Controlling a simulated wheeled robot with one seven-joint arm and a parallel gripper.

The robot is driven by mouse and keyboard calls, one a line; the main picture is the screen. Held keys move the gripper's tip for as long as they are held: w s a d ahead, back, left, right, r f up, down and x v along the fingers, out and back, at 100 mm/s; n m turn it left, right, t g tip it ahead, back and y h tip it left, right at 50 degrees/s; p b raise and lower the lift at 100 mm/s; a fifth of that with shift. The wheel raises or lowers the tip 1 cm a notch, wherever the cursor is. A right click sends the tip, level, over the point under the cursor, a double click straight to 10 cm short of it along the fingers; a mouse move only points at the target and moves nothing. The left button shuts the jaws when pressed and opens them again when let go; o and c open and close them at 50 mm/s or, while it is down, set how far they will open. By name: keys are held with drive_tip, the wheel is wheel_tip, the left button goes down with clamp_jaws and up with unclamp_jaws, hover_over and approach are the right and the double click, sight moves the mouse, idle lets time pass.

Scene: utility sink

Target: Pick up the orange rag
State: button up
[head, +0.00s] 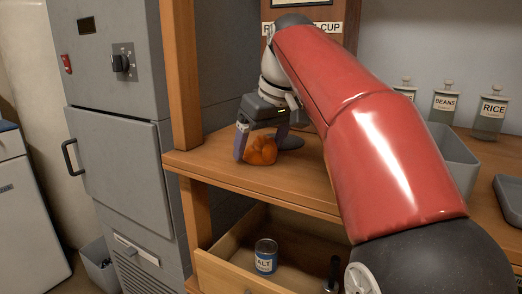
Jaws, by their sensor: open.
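The orange rag (261,151) lies bunched up on the wooden shelf top, near its front left part. My gripper (259,150) is over the rag, pointing down, with one finger at the rag's left side and the other behind its right side. The fingers are apart, with the rag between or just in front of them. I cannot tell whether they touch it. My red arm reaches in from the lower right and hides part of the shelf.
An open drawer (225,274) below holds a labelled can (265,257) and a dark object. Jars marked beans (443,104) and rice (490,115) and a grey bin (455,160) stand at right. A grey cabinet (120,165) stands at left beside a wooden post (181,75).

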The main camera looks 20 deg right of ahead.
sight(261, 147)
drive_tip(key=shift+w+f, duration=0.1)
drive_tip(key=shift+f, duration=0.25)
drive_tip(key=shift+c, duration=0.4)
drive_tip(key=c, duration=1)
drive_tip(key=shift+r, duration=0.1)
wheel_tip(261, 147, up, 9)
drive_tip(key=shift+w+a+f, duration=0.1)
drive_tip(key=shift+w, duration=0.05)
drive_tip(key=shift+r, duration=0.5)
